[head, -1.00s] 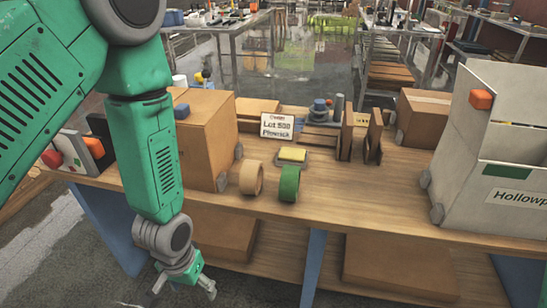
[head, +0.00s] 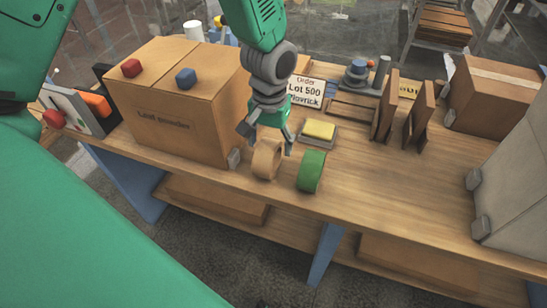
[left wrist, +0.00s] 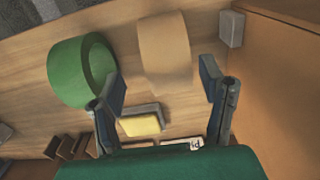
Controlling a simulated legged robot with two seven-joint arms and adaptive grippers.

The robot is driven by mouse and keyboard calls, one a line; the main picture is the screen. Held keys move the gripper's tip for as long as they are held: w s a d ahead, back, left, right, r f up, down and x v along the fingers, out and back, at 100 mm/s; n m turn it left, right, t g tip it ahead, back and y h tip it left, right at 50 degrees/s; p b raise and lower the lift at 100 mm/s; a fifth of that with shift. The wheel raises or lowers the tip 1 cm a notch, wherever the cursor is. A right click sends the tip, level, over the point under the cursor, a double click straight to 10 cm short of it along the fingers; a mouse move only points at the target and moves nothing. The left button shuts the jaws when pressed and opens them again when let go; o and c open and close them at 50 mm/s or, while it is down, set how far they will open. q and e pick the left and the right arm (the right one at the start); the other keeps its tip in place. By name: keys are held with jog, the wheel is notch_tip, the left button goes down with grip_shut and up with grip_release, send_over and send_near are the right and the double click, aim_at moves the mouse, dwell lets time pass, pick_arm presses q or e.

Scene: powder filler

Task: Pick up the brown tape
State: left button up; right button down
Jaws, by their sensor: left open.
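The brown tape (head: 267,159) is a tan roll standing on its edge near the front of the wooden table, just left of the green tape (head: 311,171). My left gripper (head: 265,140) is open directly above and slightly behind the brown tape, with its fingers pointing down. In the left wrist view the brown tape (left wrist: 165,47) lies ahead of the open fingers (left wrist: 165,88), between them in the picture and not gripped. The green tape (left wrist: 82,70) is close to the left finger there. My right gripper is not in view.
A large cardboard box (head: 180,105) stands close on the left, with a grey corner block (head: 234,159). A yellow pad (head: 319,130) on a small tray and an order sign (head: 305,92) are behind. Brown upright boards (head: 385,105) stand further right. The table front at centre right is clear.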

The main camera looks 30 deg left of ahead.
pick_arm(q)
jog(key=shift+a+f, duration=0.5)
jog(key=shift+f, duration=0.3)
jog(key=f, duration=0.4)
jog(key=shift+w+a+f, duration=0.2)
jog(key=shift+a+f, duration=0.1)
jog(key=shift+d+f, duration=0.3)
jog(key=shift+d, duration=0.15)
jog(key=shift+d+r, duration=0.15)
jog(key=shift+d, duration=0.05)
jog(key=c, duration=0.6)
jog(key=shift+a, duration=0.25)
jog(key=c, duration=0.7)
jog(key=shift+s+a, duration=0.1)
jog(key=shift+a, duration=0.1)
jog(key=shift+c, duration=0.2)
